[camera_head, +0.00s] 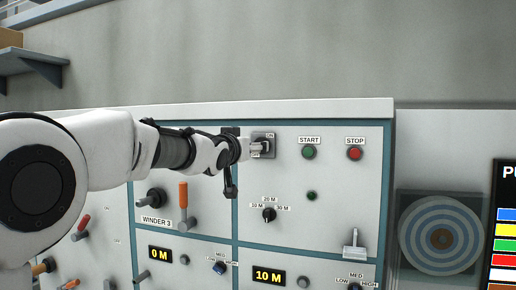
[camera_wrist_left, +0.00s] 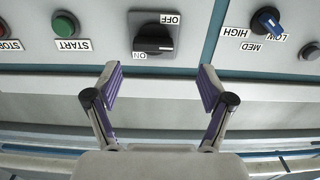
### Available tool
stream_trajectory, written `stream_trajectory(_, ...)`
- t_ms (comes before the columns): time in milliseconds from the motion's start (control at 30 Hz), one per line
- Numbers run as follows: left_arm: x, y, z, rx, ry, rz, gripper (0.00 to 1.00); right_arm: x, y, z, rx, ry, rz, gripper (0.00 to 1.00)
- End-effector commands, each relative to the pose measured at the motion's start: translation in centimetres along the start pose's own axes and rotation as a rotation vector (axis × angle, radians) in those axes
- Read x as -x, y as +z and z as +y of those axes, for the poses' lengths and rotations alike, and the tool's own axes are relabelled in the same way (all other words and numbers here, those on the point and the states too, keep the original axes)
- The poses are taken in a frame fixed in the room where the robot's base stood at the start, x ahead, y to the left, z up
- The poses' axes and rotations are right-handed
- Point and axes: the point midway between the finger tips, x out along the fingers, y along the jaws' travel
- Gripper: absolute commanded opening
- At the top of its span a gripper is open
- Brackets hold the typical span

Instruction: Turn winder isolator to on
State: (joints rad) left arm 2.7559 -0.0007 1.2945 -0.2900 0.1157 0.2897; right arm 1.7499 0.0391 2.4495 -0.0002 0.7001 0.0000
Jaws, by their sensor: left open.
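The winder isolator (camera_head: 270,140) is a black rotary knob on a grey plate, set in the upper part of the white panel. In the head view, my left gripper (camera_head: 254,147) is in front of it and partly hides it. In the left wrist view, which is upside down, the isolator knob (camera_wrist_left: 153,38) shows whole, with OFF and ON labels beside it. My left gripper's fingers (camera_wrist_left: 157,85) are open and empty. The knob lies beyond the fingertips, roughly centred between them, and appears apart from them. I cannot tell for certain which label the knob points to. My right gripper is not in view.
The green START button (camera_head: 309,152) and red STOP button (camera_head: 355,153) are right of the isolator. A length selector (camera_head: 269,214) and a 10 M display (camera_head: 268,275) are below. An orange-handled lever (camera_head: 183,194) stands out below my left forearm.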

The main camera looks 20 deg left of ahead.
Motion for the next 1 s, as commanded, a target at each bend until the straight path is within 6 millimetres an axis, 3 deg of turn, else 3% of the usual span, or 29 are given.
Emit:
stream_trajectory(300,-5.8,-0.4,0.1,-0.001,0.001,-0.001,0.81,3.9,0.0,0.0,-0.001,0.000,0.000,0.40)
stream_trajectory(600,-6.6,0.1,0.1,-0.001,0.001,-0.001,0.81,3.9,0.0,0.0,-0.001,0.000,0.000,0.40)
stream_trajectory(633,-6.6,0.1,0.1,-0.001,0.001,-0.001,0.78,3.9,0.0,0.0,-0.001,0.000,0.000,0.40)
stream_trajectory(800,-6.6,0.1,0.1,-0.001,0.001,-0.001,0.21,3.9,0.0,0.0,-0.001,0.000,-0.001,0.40)
stream_trajectory(1000,-6.6,0.1,0.1,-0.003,0.001,-0.001,0.21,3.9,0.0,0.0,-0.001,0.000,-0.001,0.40)
